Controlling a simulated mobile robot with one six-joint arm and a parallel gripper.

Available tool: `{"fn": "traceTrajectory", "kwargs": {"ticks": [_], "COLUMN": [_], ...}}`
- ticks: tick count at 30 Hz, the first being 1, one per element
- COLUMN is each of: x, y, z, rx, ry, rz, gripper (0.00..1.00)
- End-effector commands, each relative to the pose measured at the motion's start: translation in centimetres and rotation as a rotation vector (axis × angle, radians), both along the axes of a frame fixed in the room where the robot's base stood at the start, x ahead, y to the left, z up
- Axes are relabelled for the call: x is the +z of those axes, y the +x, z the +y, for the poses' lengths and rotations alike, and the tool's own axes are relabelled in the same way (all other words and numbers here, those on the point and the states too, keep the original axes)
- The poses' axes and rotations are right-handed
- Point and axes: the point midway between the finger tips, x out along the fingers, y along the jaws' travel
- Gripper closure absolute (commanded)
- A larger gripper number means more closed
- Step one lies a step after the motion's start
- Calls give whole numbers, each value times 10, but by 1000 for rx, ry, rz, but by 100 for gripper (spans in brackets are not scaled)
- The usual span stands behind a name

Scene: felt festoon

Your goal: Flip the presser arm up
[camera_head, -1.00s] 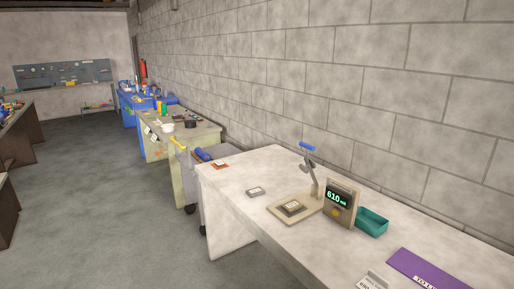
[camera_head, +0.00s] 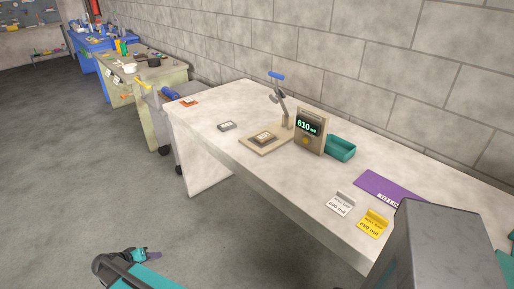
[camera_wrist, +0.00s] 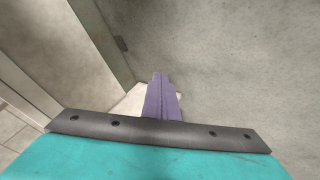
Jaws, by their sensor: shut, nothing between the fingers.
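The presser arm (camera_head: 281,104) stands on a beige base board (camera_head: 252,147) on the light worktable in the head view. It is a grey lever, raised and tilted, with a blue handle (camera_head: 276,76) at its top. A dark-framed square pad (camera_head: 264,138) lies on the board in front of it. My gripper (camera_head: 157,253) is low at the bottom left of the head view, over the floor and well apart from the table and presser. Its purple fingers (camera_wrist: 161,98) are together with nothing between them in the wrist view. The presser is not seen in the wrist view.
A display (camera_head: 308,130) reading 610 stands right of the presser, beside a teal bin (camera_head: 340,148). A small grey block (camera_head: 226,126), a purple sheet (camera_head: 385,188), a white card (camera_head: 340,204) and a yellow card (camera_head: 373,223) lie on the table (camera_head: 215,153). Floor in front is clear.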

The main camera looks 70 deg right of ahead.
Motion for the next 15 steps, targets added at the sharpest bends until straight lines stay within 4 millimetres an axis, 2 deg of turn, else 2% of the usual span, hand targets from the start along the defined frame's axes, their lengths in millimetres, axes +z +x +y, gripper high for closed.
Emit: {"fn": "traceTrajectory", "kwargs": {"ticks": [1, 6, 11, 15], "x": [13, 65, 119, 170], "y": [14, 44, 61, 67], "z": [-20, -81, -140, -192], "rx": [-21, -89, -151, -203], "ry": [-33, -144, -247, -335], "rz": [-37, -147, -240, -311], "gripper": [100, 100, 100, 100]}}
